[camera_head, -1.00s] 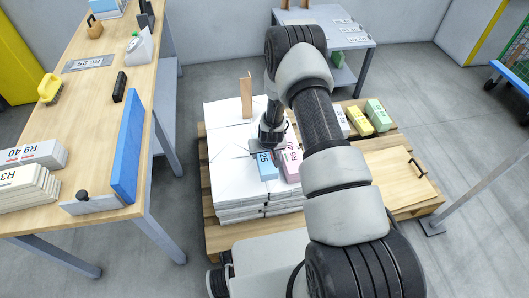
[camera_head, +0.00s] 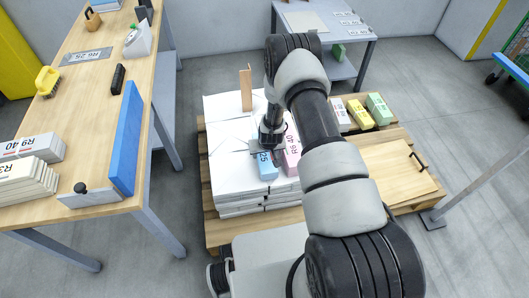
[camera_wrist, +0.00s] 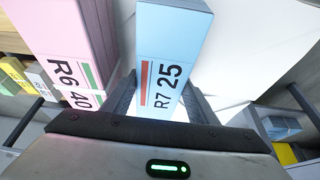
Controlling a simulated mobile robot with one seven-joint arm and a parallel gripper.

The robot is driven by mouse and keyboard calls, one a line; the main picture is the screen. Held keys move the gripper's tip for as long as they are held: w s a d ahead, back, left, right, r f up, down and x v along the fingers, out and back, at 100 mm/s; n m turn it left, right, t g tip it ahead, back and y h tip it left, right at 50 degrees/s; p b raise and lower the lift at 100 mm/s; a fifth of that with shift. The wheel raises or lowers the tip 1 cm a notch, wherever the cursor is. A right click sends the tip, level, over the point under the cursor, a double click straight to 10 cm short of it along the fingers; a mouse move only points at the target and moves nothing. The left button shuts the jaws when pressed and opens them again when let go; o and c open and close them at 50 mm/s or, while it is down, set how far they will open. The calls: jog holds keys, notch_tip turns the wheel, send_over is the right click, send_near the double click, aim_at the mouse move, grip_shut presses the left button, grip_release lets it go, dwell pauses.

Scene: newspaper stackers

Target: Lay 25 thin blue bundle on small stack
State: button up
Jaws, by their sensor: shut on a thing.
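The thin blue bundle (camera_wrist: 172,40), marked R7 25, sits between the fingers of my gripper (camera_wrist: 160,100) in the wrist view. My gripper is shut on it. In the head view the blue bundle (camera_head: 266,168) shows at the white stack (camera_head: 232,172), with my gripper (camera_head: 268,148) above it and partly hidden by my arm. Whether the bundle touches the stack top cannot be told. A pink bundle (camera_head: 292,155) marked R6 40 lies just right of the blue one; it also shows in the wrist view (camera_wrist: 72,40).
The stack stands on a wooden pallet (camera_head: 225,235) with an upright wooden piece (camera_head: 246,90) at its back. White, yellow (camera_head: 358,113) and green (camera_head: 378,108) bundles lie at right. A workbench (camera_head: 85,130) with a blue board (camera_head: 126,138) is at left.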

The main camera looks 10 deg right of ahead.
jog(key=shift+w+f, duration=0.1)
jog(key=shift+f, duration=0.35)
jog(key=o, duration=1.6)
jog(key=shift+o, duration=0.3)
jog(key=p+v, duration=0.5)
jog(key=v, duration=1.2)
jog(key=shift+r, duration=0.25)
